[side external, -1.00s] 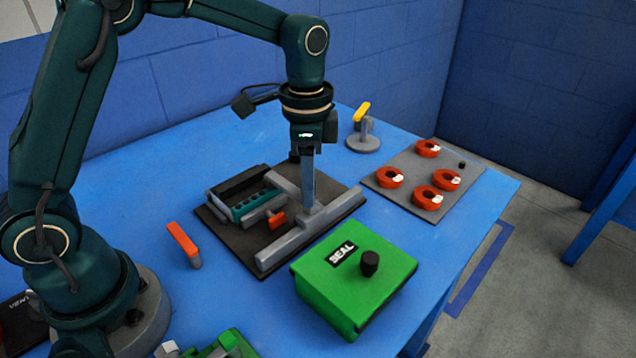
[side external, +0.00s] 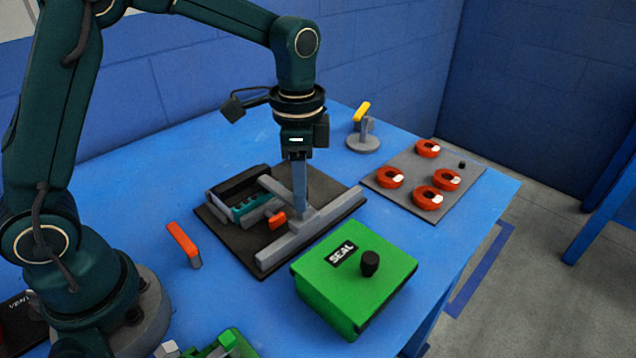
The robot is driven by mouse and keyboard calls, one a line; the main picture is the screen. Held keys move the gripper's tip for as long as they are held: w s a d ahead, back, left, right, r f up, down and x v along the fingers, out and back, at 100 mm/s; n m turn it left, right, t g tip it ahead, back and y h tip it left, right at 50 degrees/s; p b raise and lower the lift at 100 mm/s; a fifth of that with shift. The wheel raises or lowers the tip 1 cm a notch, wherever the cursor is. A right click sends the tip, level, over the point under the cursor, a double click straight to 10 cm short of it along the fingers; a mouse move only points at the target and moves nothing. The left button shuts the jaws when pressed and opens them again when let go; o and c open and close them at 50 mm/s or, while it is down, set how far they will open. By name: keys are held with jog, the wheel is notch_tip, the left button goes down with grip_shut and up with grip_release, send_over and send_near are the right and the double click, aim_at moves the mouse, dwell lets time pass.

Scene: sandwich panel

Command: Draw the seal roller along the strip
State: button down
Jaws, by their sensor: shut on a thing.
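My gripper (side external: 300,207) points straight down over the dark base plate (side external: 225,238) and is shut on a grey crossbar (side external: 273,186). I cannot make out a separate roller; this bar may carry it. The crossbar meets a long grey rail (side external: 330,219) along the plate's front edge. Left of the bar is a dark block with a teal slotted strip (side external: 246,208), partly hidden by the bar. A small orange lever (side external: 277,220) sits on a grey piece just left of my fingertips. The exact grip is hidden at this size.
A green box marked SEAL (side external: 345,290) with a black knob (side external: 370,263) stands close in front. A grey board (side external: 400,171) with several red rings lies right. Blue tabletop (side external: 140,200) is clear at left.

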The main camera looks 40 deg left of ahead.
jog(key=shift+s, duration=3.6)
jog(key=c, duration=0.7)
grip_release()
jog(key=shift+o, duration=0.2)
jog(key=shift+r, duration=0.1)
jog(key=shift+w+r, duration=0.1)
jog(key=shift+r, duration=2.4)
